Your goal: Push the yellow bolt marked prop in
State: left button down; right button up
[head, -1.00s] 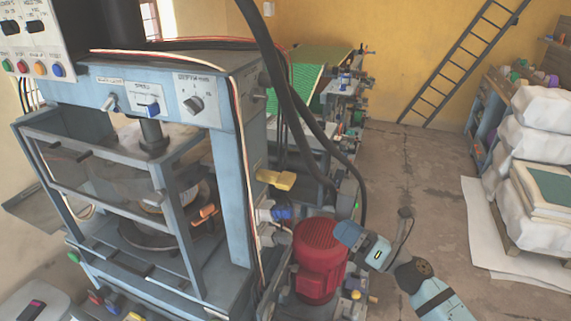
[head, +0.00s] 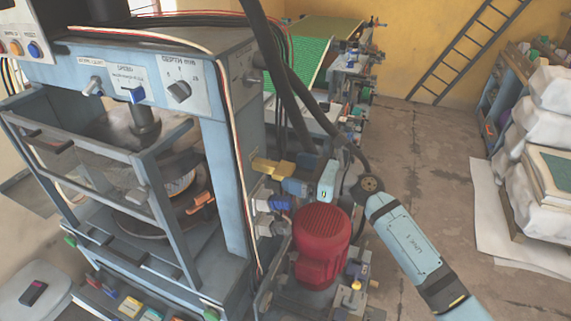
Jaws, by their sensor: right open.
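The yellow bolt (head: 272,167) sticks out from the right side of the blue press frame, above two blue-and-grey connectors. No readable "prop" mark shows on it. My right gripper (head: 286,186) is just below and to the right of the bolt, its fingers pointing left toward the press side. In this view it overlaps the area by the bolt's lower edge; I cannot tell whether they touch. The gripper looks empty. My left gripper is not in view.
A red motor (head: 321,245) stands below my right gripper. Black hoses (head: 291,95) hang down behind the bolt and gripper. Blue connectors (head: 272,204) stick out under the bolt. Open floor (head: 425,190) lies to the right.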

aim_at(277, 167)
jog(key=shift+x, duration=1.7)
jog(key=c, duration=1.3)
jog(key=b+x, duration=0.2)
jog(key=x, duration=0.2)
jog(key=shift+w+a+f, duration=0.1)
jog(key=shift+w+a, duration=0.05)
jog(key=shift+a, duration=0.15)
jog(key=shift+w+a+b, duration=0.15)
jog(key=shift+a+b, duration=0.15)
jog(key=shift+r, duration=0.2)
